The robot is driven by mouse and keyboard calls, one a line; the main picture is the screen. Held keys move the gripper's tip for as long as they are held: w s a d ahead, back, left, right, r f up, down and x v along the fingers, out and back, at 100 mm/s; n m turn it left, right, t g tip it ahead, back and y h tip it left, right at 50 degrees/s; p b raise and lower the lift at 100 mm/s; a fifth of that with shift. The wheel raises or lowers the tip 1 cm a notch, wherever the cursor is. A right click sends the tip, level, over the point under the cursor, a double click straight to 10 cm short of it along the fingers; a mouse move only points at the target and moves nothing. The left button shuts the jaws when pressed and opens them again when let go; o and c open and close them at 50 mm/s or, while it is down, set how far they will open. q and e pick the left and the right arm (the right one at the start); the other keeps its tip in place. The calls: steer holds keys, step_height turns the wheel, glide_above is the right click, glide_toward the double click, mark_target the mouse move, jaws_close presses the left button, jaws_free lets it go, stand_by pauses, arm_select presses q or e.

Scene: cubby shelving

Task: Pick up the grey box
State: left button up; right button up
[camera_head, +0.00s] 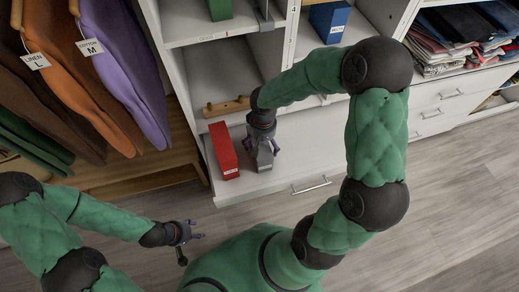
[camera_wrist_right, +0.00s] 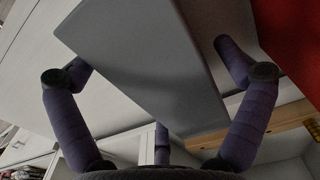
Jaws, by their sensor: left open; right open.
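The grey box (camera_head: 265,160) stands on the low white shelf ledge, beside a red box (camera_head: 223,150). My right gripper (camera_head: 262,147) is above and around the grey box, with its jaws open. In the right wrist view, the grey box (camera_wrist_right: 150,70) lies between the spread purple fingers of this gripper (camera_wrist_right: 150,62). A gap shows at the left finger; whether the right finger touches the box cannot be told. The head view mostly hides the box's top behind the gripper. My left gripper (camera_head: 194,240) is open and empty above the floor, left of my body.
The red box also shows close to the right finger in the wrist view (camera_wrist_right: 292,38). A wooden piece (camera_head: 227,107) lies behind the boxes. A green box (camera_head: 220,8) and a blue box (camera_head: 329,20) sit in upper cubbies. Hanging clothes (camera_head: 115,60) are at left. The ledge right of the grey box is clear.

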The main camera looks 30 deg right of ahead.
steer(key=shift+f, duration=0.1)
steer(key=c, duration=1.3)
steer(key=shift+o, duration=0.2)
